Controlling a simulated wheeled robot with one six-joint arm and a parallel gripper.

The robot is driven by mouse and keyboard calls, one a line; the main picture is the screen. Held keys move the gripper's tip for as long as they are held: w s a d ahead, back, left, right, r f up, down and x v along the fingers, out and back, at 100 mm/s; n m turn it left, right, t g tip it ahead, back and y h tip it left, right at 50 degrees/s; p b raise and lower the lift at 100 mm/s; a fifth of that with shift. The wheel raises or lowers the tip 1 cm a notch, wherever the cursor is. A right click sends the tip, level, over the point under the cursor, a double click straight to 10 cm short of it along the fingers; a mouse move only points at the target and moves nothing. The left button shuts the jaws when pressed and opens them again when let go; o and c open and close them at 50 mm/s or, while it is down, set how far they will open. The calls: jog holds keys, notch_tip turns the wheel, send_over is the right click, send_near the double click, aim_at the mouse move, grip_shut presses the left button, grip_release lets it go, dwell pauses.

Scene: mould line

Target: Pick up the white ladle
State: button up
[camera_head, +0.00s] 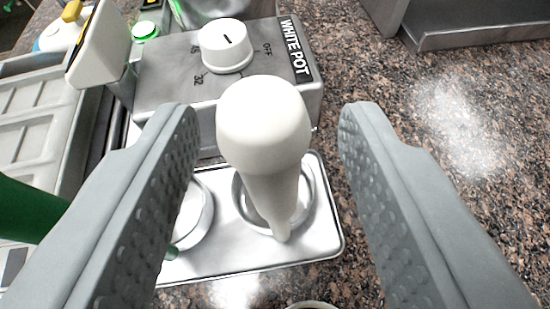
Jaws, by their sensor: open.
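The white ladle (264,125) stands upright with its rounded handle end toward the camera. Its lower end rests in or over a round holder on a shiny metal tray (327,235); the ladle's bowl is not visible. My gripper (268,120) is open, with one grey finger on each side of the ladle. There are clear gaps between both fingers and the handle, and nothing is held.
Behind the ladle is a grey control box (175,75) labelled "WHITE POT" with a white knob (226,46). A green handle (28,210) lies at left beside a grey mould tray (30,100). Brown speckled counter (430,110) at right is clear.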

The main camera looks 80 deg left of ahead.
jog(key=x, duration=0.2)
jog(key=shift+w+a, duration=0.1)
jog(key=shift+a, duration=0.2)
grip_shut()
